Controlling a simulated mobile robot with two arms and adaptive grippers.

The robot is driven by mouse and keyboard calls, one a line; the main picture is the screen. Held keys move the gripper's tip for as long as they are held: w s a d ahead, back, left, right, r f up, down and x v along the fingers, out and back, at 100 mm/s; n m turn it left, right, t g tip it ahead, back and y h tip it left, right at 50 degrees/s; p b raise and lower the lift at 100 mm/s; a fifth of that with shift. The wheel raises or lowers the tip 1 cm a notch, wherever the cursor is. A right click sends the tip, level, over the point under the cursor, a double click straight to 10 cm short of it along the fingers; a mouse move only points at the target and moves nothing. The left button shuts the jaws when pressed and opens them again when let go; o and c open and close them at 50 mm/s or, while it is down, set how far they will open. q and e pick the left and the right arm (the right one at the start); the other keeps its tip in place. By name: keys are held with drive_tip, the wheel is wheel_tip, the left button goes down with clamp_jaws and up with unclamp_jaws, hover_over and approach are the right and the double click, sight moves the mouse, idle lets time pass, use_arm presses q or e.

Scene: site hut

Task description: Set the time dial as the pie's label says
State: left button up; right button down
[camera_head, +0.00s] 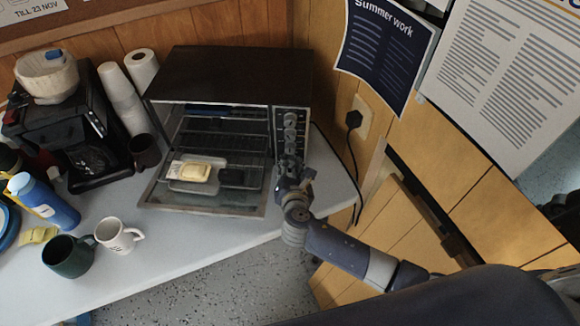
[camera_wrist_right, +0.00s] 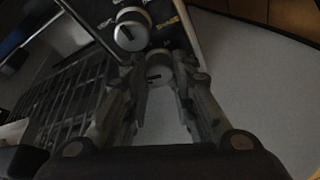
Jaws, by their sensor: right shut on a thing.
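The black toaster oven (camera_head: 225,75) stands on the worktop with its door (camera_head: 200,204) folded down open. A column of grey dials (camera_head: 290,134) runs down its right panel. My right gripper (camera_head: 290,170) is at the lower end of that panel. In the right wrist view its fingers (camera_wrist_right: 160,95) are closed around a round grey dial (camera_wrist_right: 158,70); another dial (camera_wrist_right: 131,32) sits beyond it. The dial markings are too small and dark to read. A pale yellow item (camera_head: 196,172), perhaps the pie, lies on the open door; its label is not legible. My left gripper is out of view.
A dark item (camera_head: 232,177) lies beside the yellow one. A coffee machine (camera_head: 65,130), stacked cups (camera_head: 122,100), a blue bottle (camera_head: 46,200), a green mug (camera_head: 69,255) and a white mug (camera_head: 116,236) stand left. The worktop's right edge is near my arm.

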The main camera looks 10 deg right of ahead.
drive_tip(key=shift+m+y, duration=0.4)
drive_tip(key=shift+m, duration=0.1)
drive_tip(key=c, duration=1.3)
unclamp_jaws()
drive_tip(key=shift+c, duration=0.2)
drive_tip(key=v, duration=1.2)
drive_tip(key=shift+f, duration=0.2)
